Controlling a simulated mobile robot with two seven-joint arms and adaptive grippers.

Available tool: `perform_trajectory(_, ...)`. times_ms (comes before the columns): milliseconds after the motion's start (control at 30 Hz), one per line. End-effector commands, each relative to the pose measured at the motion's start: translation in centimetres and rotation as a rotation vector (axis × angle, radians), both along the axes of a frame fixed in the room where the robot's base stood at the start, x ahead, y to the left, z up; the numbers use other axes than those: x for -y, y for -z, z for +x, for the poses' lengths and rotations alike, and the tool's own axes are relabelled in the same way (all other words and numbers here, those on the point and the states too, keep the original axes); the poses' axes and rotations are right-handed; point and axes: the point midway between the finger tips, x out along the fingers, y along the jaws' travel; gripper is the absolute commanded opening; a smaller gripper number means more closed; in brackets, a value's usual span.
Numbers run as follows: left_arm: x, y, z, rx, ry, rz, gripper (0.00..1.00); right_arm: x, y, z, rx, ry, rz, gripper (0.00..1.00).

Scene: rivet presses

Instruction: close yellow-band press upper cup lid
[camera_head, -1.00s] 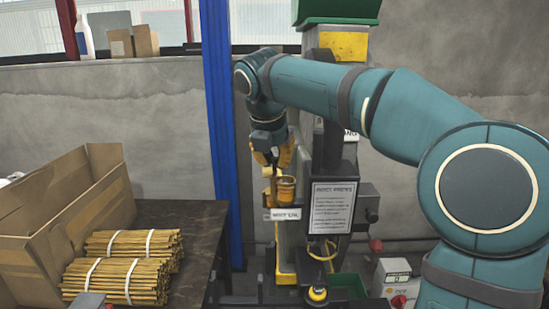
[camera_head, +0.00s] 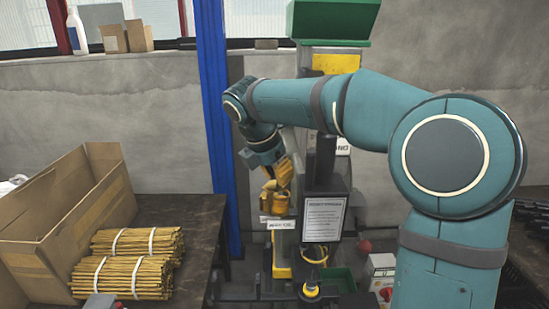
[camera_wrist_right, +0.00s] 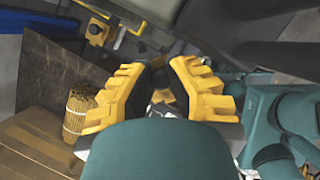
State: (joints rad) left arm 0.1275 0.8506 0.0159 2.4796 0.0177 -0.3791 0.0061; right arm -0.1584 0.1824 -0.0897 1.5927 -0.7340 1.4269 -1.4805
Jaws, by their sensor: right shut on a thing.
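The press (camera_head: 322,170) stands at the centre, with a white sign on its front. Its upper cup (camera_head: 276,204) is yellow-orange and sits above a small white label plate (camera_head: 277,224). My right gripper (camera_head: 276,186) reaches down from the upper left and is at the top of the cup. It is shut on what seems to be the cup's lid, mostly hidden by the fingers. In the right wrist view the two yellow fingers with black pads (camera_wrist_right: 162,92) are close together around a small dark part.
An open cardboard box (camera_head: 75,215) and bundles of yellow-brown sticks (camera_head: 130,262) lie on the dark table (camera_head: 195,215) at left. A blue post (camera_head: 214,120) stands behind. A green bin (camera_head: 338,281) and a control box with a red button (camera_head: 383,275) are low at right.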

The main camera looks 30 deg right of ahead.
Motion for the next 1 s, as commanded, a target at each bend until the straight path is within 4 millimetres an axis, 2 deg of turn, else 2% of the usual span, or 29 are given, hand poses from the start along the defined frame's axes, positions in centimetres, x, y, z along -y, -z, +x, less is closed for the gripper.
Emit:
perform_trajectory(33,-0.1,-1.3,0.0,-0.001,0.0,-0.002,0.99,0.2,-0.5,-0.1,-0.003,0.044,-0.002,0.0)
perform_trajectory(100,-0.1,-2.3,-0.1,0.0,0.0,-0.004,0.99,0.2,-0.5,-0.4,-0.002,0.111,-0.003,0.0)
perform_trajectory(500,-0.3,-7.2,-0.3,0.0,0.004,-0.014,0.99,0.3,-0.4,-1.7,-0.002,0.493,-0.005,0.0)
perform_trajectory(700,-0.4,-8.8,-0.3,-0.001,0.006,-0.015,0.99,0.1,-0.3,-2.2,-0.001,0.679,-0.004,0.0)
perform_trajectory(1000,-0.3,-9.7,-0.2,-0.001,0.008,-0.016,0.99,-0.2,-0.1,-2.9,0.0,0.907,-0.004,0.0)
